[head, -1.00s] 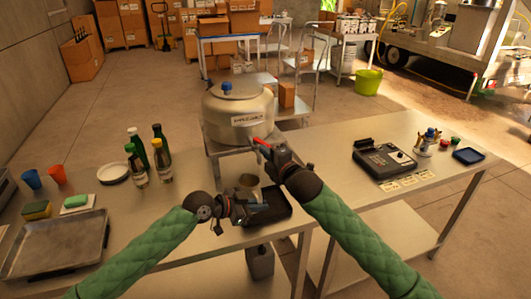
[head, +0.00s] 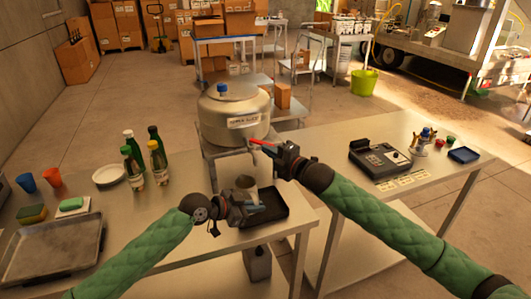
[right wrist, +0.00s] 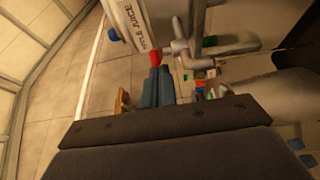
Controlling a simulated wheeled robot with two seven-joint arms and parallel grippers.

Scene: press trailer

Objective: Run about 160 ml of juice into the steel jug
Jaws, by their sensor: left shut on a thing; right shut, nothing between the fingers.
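The steel juice tank (head: 222,108) stands on a stand at the back of the table, its label reading as juice. A red bar (head: 262,146), apparently its tap handle, sticks out at the front. My right gripper (head: 281,153) is shut and empty at the bar's right end; in the right wrist view a red tip (right wrist: 155,58) shows just past its fingers, by the grey tap (right wrist: 190,50). The steel jug (head: 246,183) is upright below the tap. My left gripper (head: 238,204) is shut on it. The jug's contents and any stream cannot be made out.
A black tray (head: 266,208) lies under the jug area. Several bottles (head: 134,168) and a white plate (head: 109,174) stand to the left, with a metal tray (head: 50,250) at front left. A dark device (head: 380,158) sits on the right table.

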